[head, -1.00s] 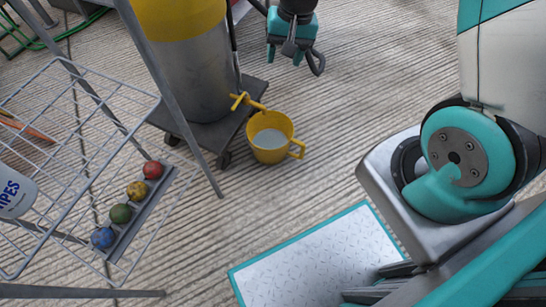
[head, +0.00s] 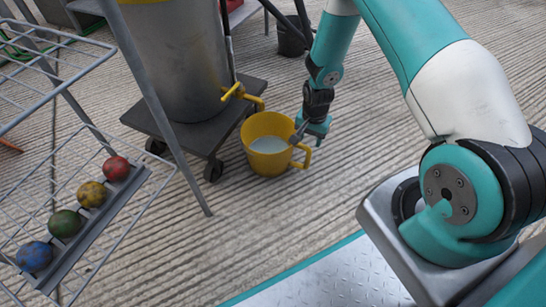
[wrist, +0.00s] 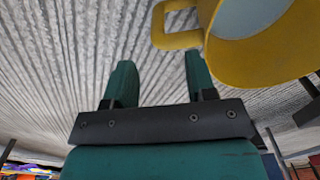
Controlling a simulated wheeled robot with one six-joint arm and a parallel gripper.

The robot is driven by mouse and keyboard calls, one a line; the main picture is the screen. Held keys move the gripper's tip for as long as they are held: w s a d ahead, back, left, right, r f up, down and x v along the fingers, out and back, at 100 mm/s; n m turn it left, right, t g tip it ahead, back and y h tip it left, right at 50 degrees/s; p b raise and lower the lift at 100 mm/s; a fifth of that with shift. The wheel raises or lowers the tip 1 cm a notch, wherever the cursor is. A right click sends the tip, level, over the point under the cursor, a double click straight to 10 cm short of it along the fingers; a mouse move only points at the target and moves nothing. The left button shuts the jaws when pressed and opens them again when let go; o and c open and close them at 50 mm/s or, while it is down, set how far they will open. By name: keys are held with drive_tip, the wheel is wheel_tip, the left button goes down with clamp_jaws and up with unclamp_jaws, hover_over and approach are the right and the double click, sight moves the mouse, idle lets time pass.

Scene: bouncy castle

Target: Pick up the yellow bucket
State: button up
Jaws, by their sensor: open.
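The yellow bucket (head: 267,162) stands upright on the ribbed ground, with a pale grey inside and a yellow handle on its right side. My gripper (head: 314,136) is beside the bucket's right rim, near the handle, in the head view. In the wrist view the bucket (wrist: 258,62) fills the upper right, its handle reaching left above the fingers. My gripper (wrist: 160,85) is open, its two teal fingers apart with only ground between them. The right finger lies close to the handle; I cannot tell whether they touch.
A tall grey cylinder (head: 180,75) with a yellow tap stands on a dark wheeled dolly (head: 180,128) just left of the bucket. A wire rack (head: 130,205) with several coloured balls is at the left.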

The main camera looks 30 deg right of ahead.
sight(308, 154)
wheel_tip(308, 154, down, 4)
drive_tip(key=shift+b, duration=0.8)
drive_tip(key=f+b, duration=0.4)
drive_tip(key=f, duration=0.1)
drive_tip(key=shift+d+f, duration=0.1)
drive_tip(key=shift+d, duration=0.15)
clamp_jaws()
drive_tip(key=shift+w+r, duration=0.15)
drive_tip(key=shift+r, duration=0.05)
idle(0.3)
